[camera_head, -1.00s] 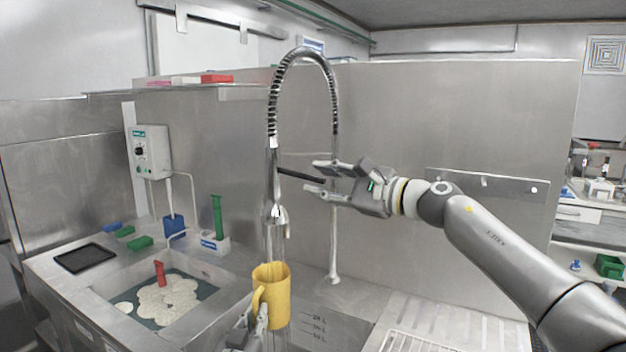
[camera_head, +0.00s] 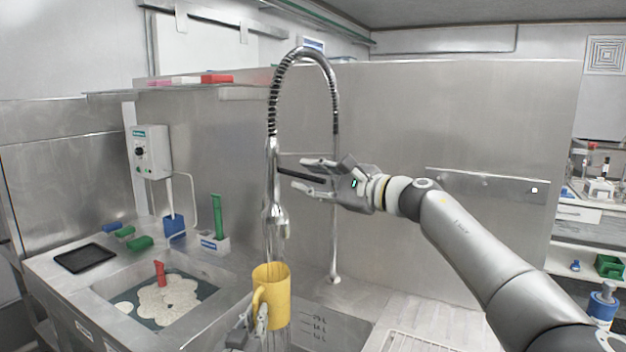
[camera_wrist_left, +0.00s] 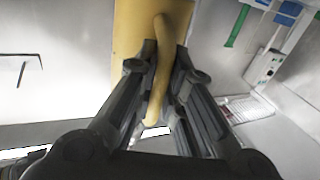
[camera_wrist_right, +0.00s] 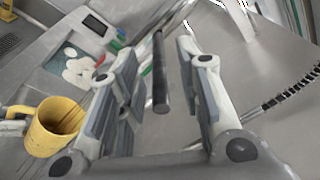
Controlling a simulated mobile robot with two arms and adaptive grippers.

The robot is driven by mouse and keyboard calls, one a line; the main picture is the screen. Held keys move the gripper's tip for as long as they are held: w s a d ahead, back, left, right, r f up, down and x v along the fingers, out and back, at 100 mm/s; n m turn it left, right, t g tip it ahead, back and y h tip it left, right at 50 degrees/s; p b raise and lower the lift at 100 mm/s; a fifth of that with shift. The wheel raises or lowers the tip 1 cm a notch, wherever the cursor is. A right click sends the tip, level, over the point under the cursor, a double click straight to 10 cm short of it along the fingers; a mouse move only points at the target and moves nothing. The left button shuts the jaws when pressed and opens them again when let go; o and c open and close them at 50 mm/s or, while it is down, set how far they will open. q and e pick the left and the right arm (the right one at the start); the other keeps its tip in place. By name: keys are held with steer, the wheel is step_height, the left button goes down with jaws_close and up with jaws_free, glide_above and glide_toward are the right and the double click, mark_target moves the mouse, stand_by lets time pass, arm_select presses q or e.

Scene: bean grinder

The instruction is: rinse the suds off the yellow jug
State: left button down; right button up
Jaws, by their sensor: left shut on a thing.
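The yellow jug (camera_head: 276,297) stands upright under the tap's spray head (camera_head: 275,220). Pale vertical streaks, like running water, show between the spray head and the jug. My left gripper (camera_head: 256,321) is shut on the jug's handle, which runs between its fingers in the left wrist view (camera_wrist_left: 160,75). I cannot make out suds on the jug. My right gripper (camera_head: 303,175) is at the tap's black rod (camera_head: 300,178). In the right wrist view the fingers are apart, with the rod (camera_wrist_right: 160,75) between them and gaps beside it. The jug's far side is hidden.
A basin (camera_head: 215,320) with whitish foam (camera_head: 165,298) and a red item (camera_head: 160,272) lies at the left. A ribbed draining surface (camera_head: 440,325) lies right.

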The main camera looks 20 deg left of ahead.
jaws_close()
steer(key=shift+f+y, duration=0.2)
steer(key=shift+y, duration=0.1)
stand_by(0.5)
jaws_free()
